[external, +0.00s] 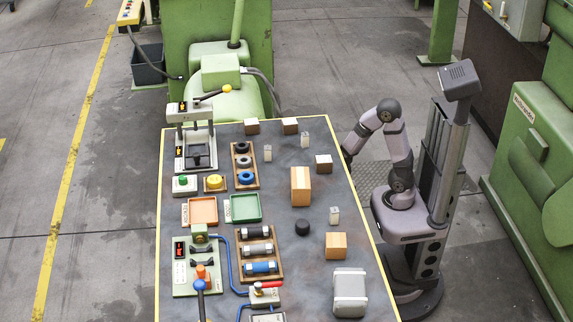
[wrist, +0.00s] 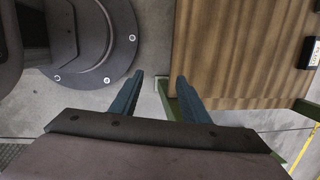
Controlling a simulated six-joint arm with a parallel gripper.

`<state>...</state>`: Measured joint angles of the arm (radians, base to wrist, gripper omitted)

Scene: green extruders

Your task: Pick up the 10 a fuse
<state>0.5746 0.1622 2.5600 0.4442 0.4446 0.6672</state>
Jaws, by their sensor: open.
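I cannot tell for sure which thing is the 10 A fuse. Three small whitish, clear-sided pieces stand upright on the table: a back one (external: 304,139), one left of it (external: 268,153) and a front one (external: 334,215). Their markings are too small to read. A wooden rack (external: 279,275) holds a grey, a dark and a blue cylinder (external: 261,267). My gripper (wrist: 160,78) is open with nothing between its teal fingers. It hangs beside the table's right edge in the external view, apart from these pieces. Its fingertips are not clear there.
The table (external: 312,262) holds wooden blocks (external: 300,186), a black round piece (external: 302,227), a grey box (external: 350,291), an orange tray (external: 203,210), a green tray (external: 245,207) and a press (external: 190,135). The wrist view shows a brown wood-grained surface (wrist: 245,50) right of the fingers.

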